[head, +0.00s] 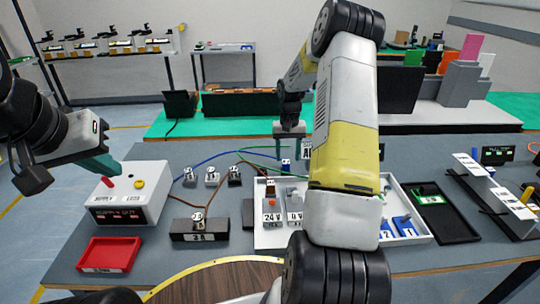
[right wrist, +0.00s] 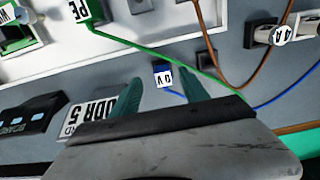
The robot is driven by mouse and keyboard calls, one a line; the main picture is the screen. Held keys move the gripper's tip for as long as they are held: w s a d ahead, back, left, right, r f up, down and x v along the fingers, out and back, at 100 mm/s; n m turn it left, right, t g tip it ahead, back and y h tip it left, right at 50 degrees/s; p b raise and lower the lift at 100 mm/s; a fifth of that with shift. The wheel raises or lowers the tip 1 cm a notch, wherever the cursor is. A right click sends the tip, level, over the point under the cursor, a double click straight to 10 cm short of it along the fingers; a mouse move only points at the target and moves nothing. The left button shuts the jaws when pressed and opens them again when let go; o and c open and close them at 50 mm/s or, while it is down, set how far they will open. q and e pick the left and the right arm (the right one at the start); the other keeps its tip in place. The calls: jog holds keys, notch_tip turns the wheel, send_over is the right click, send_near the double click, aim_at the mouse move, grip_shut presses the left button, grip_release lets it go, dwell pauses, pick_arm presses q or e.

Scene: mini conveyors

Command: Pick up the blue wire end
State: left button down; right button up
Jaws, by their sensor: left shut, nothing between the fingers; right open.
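The blue wire end (head: 285,165) is a small plug with a white tag near the middle of the grey table in the head view. In the right wrist view the blue wire end (right wrist: 163,76) shows its "0 V" tag, with the blue wire trailing right. My right gripper (head: 290,152) points down over it, open and empty. In the right wrist view the right gripper's (right wrist: 160,88) teal fingertips lie on either side of the plug; how far above it they are is unclear. My left gripper (head: 108,168) is shut and empty near the white supply box.
A white tray (head: 262,240) with labelled terminals lies just in front of the plug. Green (right wrist: 160,48) and brown (right wrist: 215,58) wires pass close by. An "ADDR 5" label block (right wrist: 88,122) stands beside the fingers. A red bin (head: 108,254) is at the front left.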

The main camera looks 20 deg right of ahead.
aim_at(286, 162)
jog(key=f, duration=0.5)
jog(key=shift+w+a, duration=0.15)
jog(key=shift+w, duration=0.1)
jog(key=shift+r, duration=0.1)
grip_shut()
